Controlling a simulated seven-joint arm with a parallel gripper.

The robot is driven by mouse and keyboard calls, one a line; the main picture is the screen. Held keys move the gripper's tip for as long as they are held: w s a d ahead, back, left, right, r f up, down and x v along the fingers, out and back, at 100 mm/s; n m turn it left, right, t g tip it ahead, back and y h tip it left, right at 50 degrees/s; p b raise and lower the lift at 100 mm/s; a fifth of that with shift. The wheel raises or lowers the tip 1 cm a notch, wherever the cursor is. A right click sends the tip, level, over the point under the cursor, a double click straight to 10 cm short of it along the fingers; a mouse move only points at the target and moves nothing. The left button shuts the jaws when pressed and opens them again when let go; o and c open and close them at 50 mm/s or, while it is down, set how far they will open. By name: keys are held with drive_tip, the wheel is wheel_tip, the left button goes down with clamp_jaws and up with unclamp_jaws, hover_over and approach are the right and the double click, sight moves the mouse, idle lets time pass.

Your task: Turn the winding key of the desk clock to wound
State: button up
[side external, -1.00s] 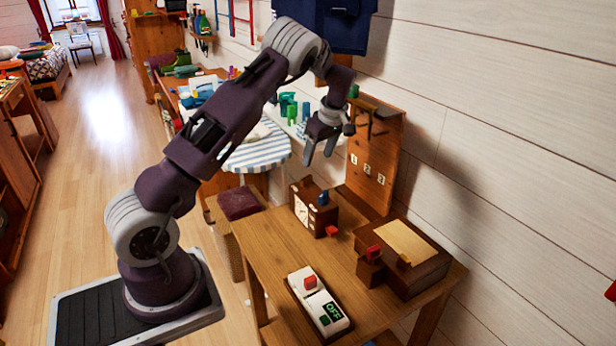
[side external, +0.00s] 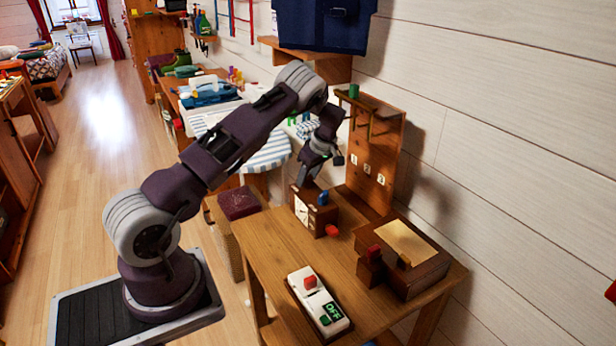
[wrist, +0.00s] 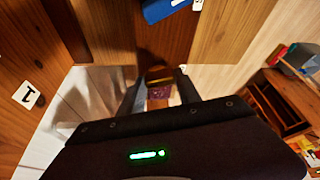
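The desk clock (side external: 302,212) is a brown wooden box with a white dial, upright at the table's far left corner. I cannot tell for sure which is the winding key. My gripper (side external: 308,184) points down just behind and above the clock; contact cannot be made out. In the wrist view its fingers (wrist: 158,82) are apart with nothing gripped between them. A blue piece (wrist: 165,10) shows at the top edge there.
A wooden hook board (side external: 375,150) stands behind the clock. A brown box (side external: 425,268) with a pale top is at the right. A white switch panel (side external: 318,302) reading OFF is in front. A maroon-topped stool (side external: 238,203) stands left of the table (side external: 280,262).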

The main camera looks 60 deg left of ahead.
clamp_jaws()
drive_tip(key=m+t, duration=0.1)
drive_tip(key=m, duration=0.3)
drive_tip(key=shift+s+m+t, duration=0.15)
drive_tip(key=shift+m+t, duration=0.15)
drive_tip(key=shift+t, duration=0.1)
drive_tip(key=m, duration=0.2)
drive_tip(key=m+t, duration=0.1)
drive_tip(key=m, duration=0.1)
drive_tip(key=shift+s+m+t+h, duration=0.15)
drive_tip(key=shift+m+t+h, duration=0.15)
drive_tip(key=m+t, duration=0.1)
drive_tip(key=m, duration=0.2)
drive_tip(key=m+h, duration=0.1)
drive_tip(key=m, duration=0.2)
drive_tip(key=shift+a+t+h, duration=0.2)
drive_tip(key=shift+t+h, duration=0.1)
drive_tip(key=shift+t, duration=0.1)
drive_tip(key=shift+s+a+m+t+h, duration=0.15)
drive_tip(key=shift+m+h, duration=0.3)
drive_tip(key=shift+m, duration=0.9)
drive_tip(key=shift+w+d+m+t+h, duration=0.15)
drive_tip(key=shift+m+h, duration=0.3)
drive_tip(key=shift+m, duration=0.9)
drive_tip(key=shift+s+a, duration=0.1)
